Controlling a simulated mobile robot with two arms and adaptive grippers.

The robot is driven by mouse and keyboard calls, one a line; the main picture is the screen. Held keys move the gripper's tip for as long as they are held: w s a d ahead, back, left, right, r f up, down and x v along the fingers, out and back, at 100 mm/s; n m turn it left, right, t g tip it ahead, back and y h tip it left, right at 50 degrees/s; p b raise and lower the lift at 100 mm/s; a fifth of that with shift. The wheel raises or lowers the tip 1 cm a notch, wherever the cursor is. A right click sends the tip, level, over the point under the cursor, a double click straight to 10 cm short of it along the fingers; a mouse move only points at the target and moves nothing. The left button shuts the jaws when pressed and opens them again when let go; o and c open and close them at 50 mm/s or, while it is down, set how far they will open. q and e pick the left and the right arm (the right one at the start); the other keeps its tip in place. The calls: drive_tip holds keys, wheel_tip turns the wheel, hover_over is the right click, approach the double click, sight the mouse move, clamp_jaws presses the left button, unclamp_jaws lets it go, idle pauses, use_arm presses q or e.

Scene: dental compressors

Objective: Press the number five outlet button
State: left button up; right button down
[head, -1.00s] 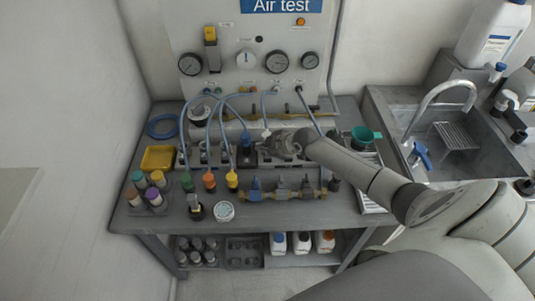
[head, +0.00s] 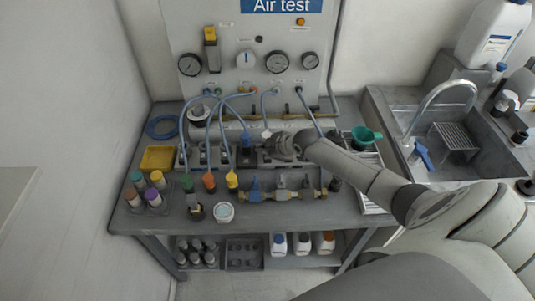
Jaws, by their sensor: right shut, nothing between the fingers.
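A grey outlet manifold (head: 215,158) runs along the workbench below the Air test panel, with several fittings and blue hoses. No outlet numbers are readable, so I cannot tell which button is number five. My right gripper (head: 268,135) is shut and empty, over the right part of the manifold, close to the blue-topped fitting (head: 246,142). Whether its fingertips touch anything is too small to tell. My gripper and wrist hide part of the manifold behind and below them. My left gripper is not in view.
The Air test panel (head: 263,40) with gauges stands behind. In front lie green, orange and yellow connectors, a brass valve row (head: 283,194) and a round white-topped dish (head: 224,212). A yellow tray (head: 157,159) is at left, a green funnel (head: 364,138) and sink (head: 440,150) at right.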

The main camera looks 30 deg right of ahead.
sight(265, 155)
drive_tip(key=shift+f, duration=0.15)
idle(0.3)
drive_tip(key=shift+r+p, duration=0.75)
drive_tip(key=shift+r, duration=0.15)
wheel_tip(265, 155, up, 5)
drive_tip(key=p, duration=0.4)
idle(0.6)
